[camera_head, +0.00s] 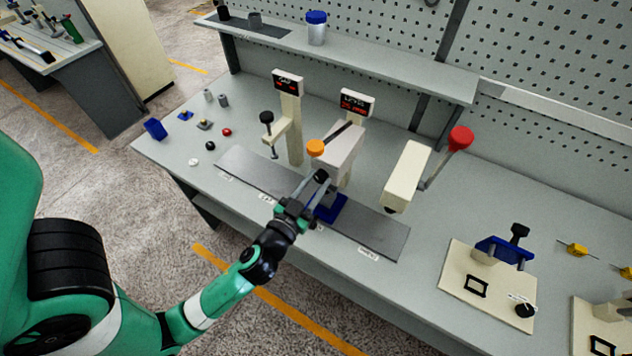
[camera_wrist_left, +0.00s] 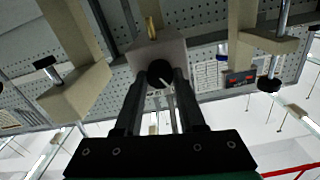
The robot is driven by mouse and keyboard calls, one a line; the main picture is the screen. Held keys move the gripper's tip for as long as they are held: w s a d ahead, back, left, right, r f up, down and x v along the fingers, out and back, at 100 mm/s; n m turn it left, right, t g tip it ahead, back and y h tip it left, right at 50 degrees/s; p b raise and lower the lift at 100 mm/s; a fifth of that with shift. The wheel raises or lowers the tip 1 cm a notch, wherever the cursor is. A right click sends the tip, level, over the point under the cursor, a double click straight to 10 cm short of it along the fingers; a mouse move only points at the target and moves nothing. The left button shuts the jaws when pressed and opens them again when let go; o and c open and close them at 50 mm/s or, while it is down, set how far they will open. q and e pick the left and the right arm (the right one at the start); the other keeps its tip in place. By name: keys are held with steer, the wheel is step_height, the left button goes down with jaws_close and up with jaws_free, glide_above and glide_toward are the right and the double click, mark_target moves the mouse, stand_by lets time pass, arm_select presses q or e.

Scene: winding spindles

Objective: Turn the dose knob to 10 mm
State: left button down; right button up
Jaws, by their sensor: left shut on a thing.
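The dose knob (camera_wrist_left: 160,73) is a round black knob with a white pointer line, on the front of the middle beige press (camera_head: 340,151). In the left wrist view it sits between the fingertips of my left gripper (camera_wrist_left: 160,82), which is shut on it. In the head view my left gripper (camera_head: 316,184) reaches up to the front of this press, and the knob is largely hidden there. A display with red digits (camera_head: 357,103) stands behind the press; I cannot read its value for sure. My right gripper is not in view.
A blue block (camera_head: 331,208) lies below the gripper on the grey metal strip (camera_head: 375,235). A press with a black knob (camera_head: 267,117) stands left, one with a red ball lever (camera_head: 460,138) right. An orange ball lever (camera_head: 316,147) is just above my gripper.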

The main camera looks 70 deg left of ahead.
arm_select(q)
steer(key=shift+m, duration=0.5)
steer(key=m, duration=0.4)
steer(key=shift+m+p, duration=0.35)
steer(key=shift+m, duration=0.05)
steer(key=m+p, duration=0.1)
steer(key=m, duration=0.5)
steer(key=shift+f, duration=0.1)
steer(key=c, duration=0.5)
jaws_free()
steer(key=shift+d, duration=0.1)
